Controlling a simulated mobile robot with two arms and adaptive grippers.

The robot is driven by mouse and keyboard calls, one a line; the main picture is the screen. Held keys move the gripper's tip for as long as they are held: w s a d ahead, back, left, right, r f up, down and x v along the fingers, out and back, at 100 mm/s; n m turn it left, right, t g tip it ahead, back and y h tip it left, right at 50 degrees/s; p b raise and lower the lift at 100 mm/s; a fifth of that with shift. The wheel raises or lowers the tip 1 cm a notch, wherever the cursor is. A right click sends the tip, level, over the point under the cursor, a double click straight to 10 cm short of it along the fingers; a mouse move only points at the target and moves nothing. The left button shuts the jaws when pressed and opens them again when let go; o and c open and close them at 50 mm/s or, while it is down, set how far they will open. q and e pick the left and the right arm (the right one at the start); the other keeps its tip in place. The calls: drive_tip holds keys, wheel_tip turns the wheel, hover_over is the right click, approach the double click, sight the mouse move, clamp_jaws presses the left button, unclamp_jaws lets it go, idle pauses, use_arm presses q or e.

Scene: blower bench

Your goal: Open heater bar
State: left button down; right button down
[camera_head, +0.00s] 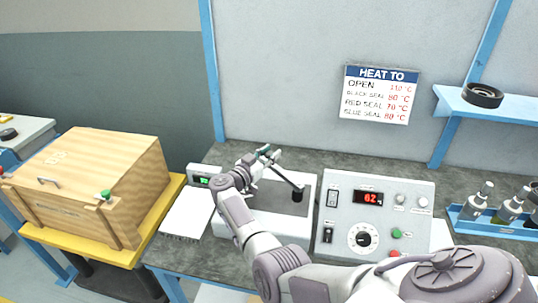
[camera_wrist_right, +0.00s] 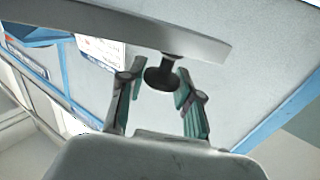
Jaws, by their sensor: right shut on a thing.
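The heater bar (camera_head: 285,178) is a dark arm raised at a slant above a white bench unit (camera_head: 284,226), with a black post at its right end. In the right wrist view the bar (camera_wrist_right: 120,27) crosses the top as a grey beam, with a black knob (camera_wrist_right: 161,78) on a short stem. My right gripper (camera_head: 266,154) is at the bar's upper left end. In the wrist view its green-padded fingers (camera_wrist_right: 160,95) are on either side of the knob, shut on it. My left gripper is out of view.
A control box (camera_head: 338,252) with a red display reading 62 stands right of the unit. A wooden crate (camera_head: 152,185) is farther left.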

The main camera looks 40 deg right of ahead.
drive_tip(key=c, duration=0.7)
unclamp_jaws()
drive_tip(key=shift+c, duration=0.2)
wheel_tip(320, 180, up, 10)
drive_tip(key=shift+f, duration=0.1)
drive_tip(key=shift+c, duration=0.4)
